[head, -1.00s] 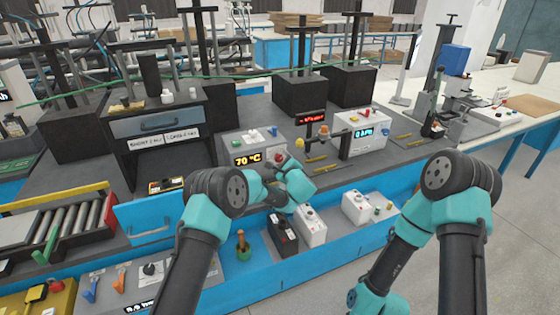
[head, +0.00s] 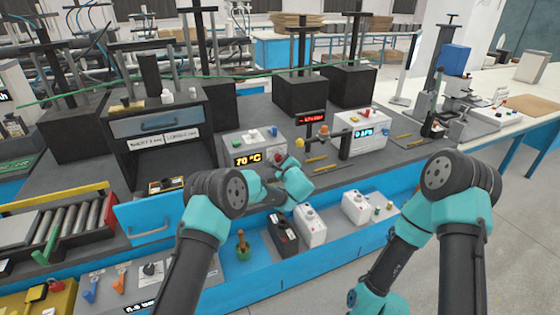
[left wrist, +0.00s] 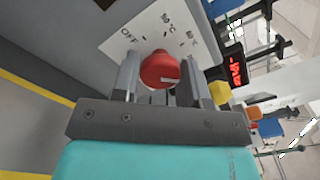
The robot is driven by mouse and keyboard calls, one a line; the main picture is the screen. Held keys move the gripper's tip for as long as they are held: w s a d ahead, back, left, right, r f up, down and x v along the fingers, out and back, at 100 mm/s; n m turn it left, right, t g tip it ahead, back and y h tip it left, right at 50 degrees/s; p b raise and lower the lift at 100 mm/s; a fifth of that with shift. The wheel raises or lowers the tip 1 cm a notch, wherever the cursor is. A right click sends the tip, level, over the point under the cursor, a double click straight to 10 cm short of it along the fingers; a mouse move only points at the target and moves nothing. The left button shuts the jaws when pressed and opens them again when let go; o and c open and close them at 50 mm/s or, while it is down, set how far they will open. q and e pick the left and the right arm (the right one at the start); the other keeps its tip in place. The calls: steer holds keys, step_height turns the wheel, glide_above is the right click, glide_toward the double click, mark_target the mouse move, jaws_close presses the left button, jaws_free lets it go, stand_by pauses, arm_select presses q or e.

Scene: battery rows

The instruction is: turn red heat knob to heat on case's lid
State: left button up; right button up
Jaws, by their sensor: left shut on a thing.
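In the left wrist view the red heat knob (left wrist: 160,69) sits on the case's lid (left wrist: 140,35), which carries an OFF mark and temperature marks. My left gripper (left wrist: 158,76) is shut on the red knob, with one finger on each side of it. In the head view the left gripper (head: 281,165) is at the case's right front corner, and the knob is mostly hidden there. My right arm is in view at the right, but its gripper is not.
A second white box (head: 361,131) with a blue display stands to the right, with a small red-lit display (head: 312,116) beside it. A blue open drawer (head: 150,217) juts out at left.

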arm_select(q)
steer(key=shift+m, duration=0.5)
steer(key=m, duration=0.3)
steer(key=shift+m, duration=2.5)
steer(key=o, duration=0.9)
steer(key=v, duration=1.7)
steer(key=shift+s, duration=0.15)
